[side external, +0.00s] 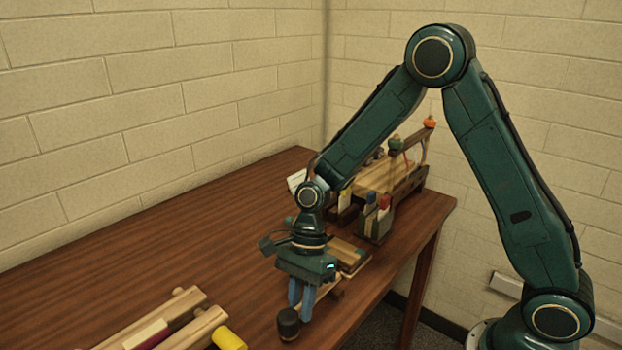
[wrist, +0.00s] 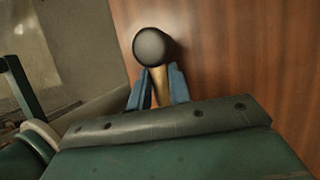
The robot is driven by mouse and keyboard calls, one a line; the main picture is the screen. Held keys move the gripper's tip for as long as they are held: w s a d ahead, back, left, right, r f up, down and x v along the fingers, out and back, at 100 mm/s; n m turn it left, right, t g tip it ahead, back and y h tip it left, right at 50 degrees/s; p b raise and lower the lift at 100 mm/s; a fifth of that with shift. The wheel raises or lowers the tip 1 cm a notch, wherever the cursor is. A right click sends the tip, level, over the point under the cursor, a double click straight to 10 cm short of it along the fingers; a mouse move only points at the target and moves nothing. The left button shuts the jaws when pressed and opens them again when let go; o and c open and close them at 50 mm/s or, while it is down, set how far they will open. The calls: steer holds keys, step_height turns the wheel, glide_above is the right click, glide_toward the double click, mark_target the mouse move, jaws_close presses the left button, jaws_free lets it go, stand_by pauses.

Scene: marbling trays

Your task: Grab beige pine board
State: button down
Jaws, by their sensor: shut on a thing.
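My gripper (side external: 301,300) is low over the near part of the table, its blue fingers pointing down. In the wrist view its fingers (wrist: 161,88) are shut on the pale wooden handle of a black-headed tool (wrist: 153,46). The tool's round black head (side external: 288,324) shows just in front of the fingers in the side view. A flat light-wood board (side external: 347,252) lies behind my gripper, partly hidden by it. I cannot tell for certain whether this is the beige pine board. No board shows between the fingers.
A wooden rack (side external: 395,178) with tools stands at the back right, beside a small holder (side external: 376,222) with coloured items. Wooden bars (side external: 170,325) and a yellow cylinder (side external: 229,339) lie at the lower left. The brown table (side external: 190,240) is clear at centre left.

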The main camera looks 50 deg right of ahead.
steer(key=shift+f, duration=0.5)
steer(key=shift+f, duration=0.15)
steer(key=c, duration=1.3)
jaws_free()
steer(key=v, duration=1.3)
steer(key=shift+d+r, duration=0.2)
steer(key=shift+r, duration=0.15)
